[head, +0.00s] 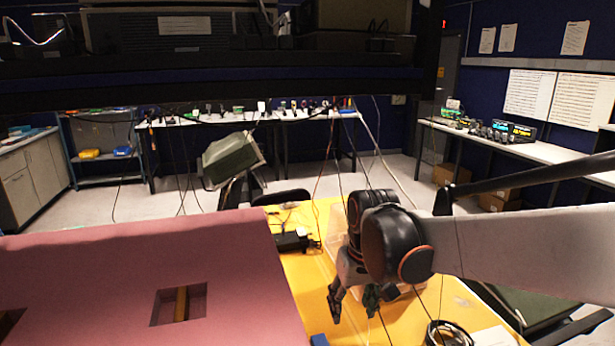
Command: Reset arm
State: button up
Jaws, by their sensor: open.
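My gripper (352,301) hangs at the end of my arm, over the yellow table to the right of the pink foam enclosure. Its fingers point down and are spread apart. I see nothing held between them. My arm reaches in from the right edge of the view and bends down at a dark joint. The pink foam block (120,262) fills the lower left, with a square opening (167,306) in its top. A second opening is cut off at the left edge.
The yellow table (308,276) holds a black device (293,241), a clear bin (338,247) behind my gripper, a coiled black cable (447,334) and a small blue object (319,340). A dark shelf (210,80) spans overhead. A green-grey chair (233,159) stands beyond.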

jog(key=s+d+m+t+b, duration=0.1)
jog(key=s+d+t, duration=0.1)
jog(key=s+d, duration=0.3)
jog(key=s+d+r+m+t+b, duration=0.1)
jog(key=s+d+t, duration=0.2)
jog(key=s, duration=0.8)
jog(key=shift+s+d+t+h, duration=0.2)
jog(key=shift+d+t+h, duration=0.1)
jog(key=shift+d, duration=0.95)
jog(key=shift+o, duration=0.4)
jog(key=shift+r, duration=0.15)
